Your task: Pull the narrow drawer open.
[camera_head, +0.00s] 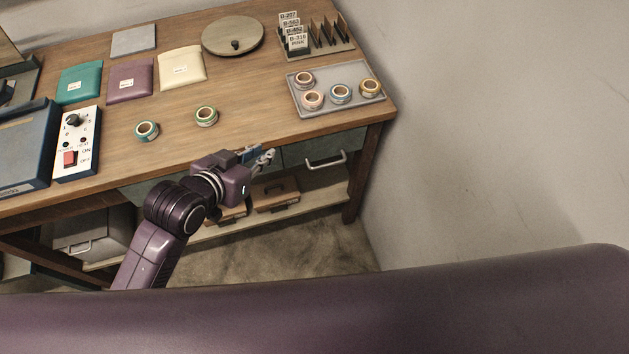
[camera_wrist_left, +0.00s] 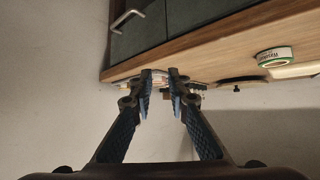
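The narrow drawer (camera_head: 350,143) has a grey-blue front under the right end of the table. It looks closed, flush below the tabletop edge. Its light metal bar handle (camera_head: 326,162) shows right of my gripper; the handle also shows at the top left of the left wrist view (camera_wrist_left: 129,17), on the dark drawer front (camera_wrist_left: 142,38). My left gripper (camera_head: 260,156) is in front of the table edge, left of the handle and apart from it. In the left wrist view its fingers (camera_wrist_left: 160,88) are spread with nothing between them. My right gripper is not in view.
A wider drawer front (camera_head: 145,188) lies to the left, partly behind my arm. On the wooden table (camera_head: 250,115) a grey tray (camera_head: 318,112) holds several tape rolls above the narrow drawer. A lower shelf (camera_head: 325,197) carries boxes. A table leg (camera_head: 357,185) and the wall (camera_head: 480,130) bound the right side.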

